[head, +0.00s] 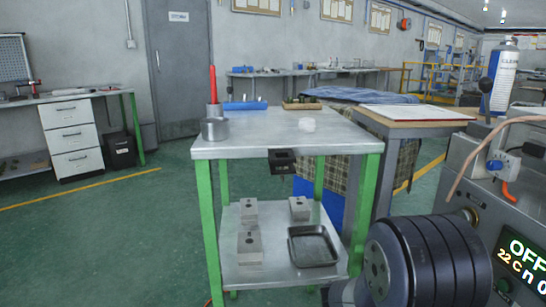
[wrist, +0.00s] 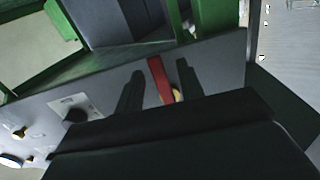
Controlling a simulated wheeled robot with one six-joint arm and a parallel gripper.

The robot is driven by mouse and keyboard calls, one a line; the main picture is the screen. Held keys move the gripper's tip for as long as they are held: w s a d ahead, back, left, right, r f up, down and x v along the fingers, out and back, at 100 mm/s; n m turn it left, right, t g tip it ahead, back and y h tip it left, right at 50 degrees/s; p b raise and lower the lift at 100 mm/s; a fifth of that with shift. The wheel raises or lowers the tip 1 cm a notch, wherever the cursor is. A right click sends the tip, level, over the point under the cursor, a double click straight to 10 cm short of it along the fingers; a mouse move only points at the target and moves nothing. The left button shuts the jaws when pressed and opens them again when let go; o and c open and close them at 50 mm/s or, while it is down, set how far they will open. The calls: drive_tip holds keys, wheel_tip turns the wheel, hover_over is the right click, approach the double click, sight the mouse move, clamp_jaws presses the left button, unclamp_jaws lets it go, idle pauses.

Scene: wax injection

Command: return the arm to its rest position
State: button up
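My gripper (wrist: 158,88) shows in the wrist view, with its two dark fingers apart. A red bar (wrist: 160,78) stands between the fingers in the picture, with a gap visible on each side, and a yellowish round part is beside its lower end. I cannot tell how far beyond the fingers the bar lies. In the head view the gripper is not visible. Part of my arm, a black ribbed joint, shows at the lower right, in front of a grey machine (head: 480,175) with a lit "OFF" display (head: 522,258).
A spray can (head: 503,78) stands on the machine. Floor is clear at left.

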drive_tip(key=a+p, duration=0.2)
drive_tip(key=a, duration=0.8)
drive_tip(key=s+d+n, duration=0.1)
drive_tip(key=d+n, duration=0.1)
drive_tip(key=d, duration=0.8)
drive_tip(key=shift+d, duration=0.35)
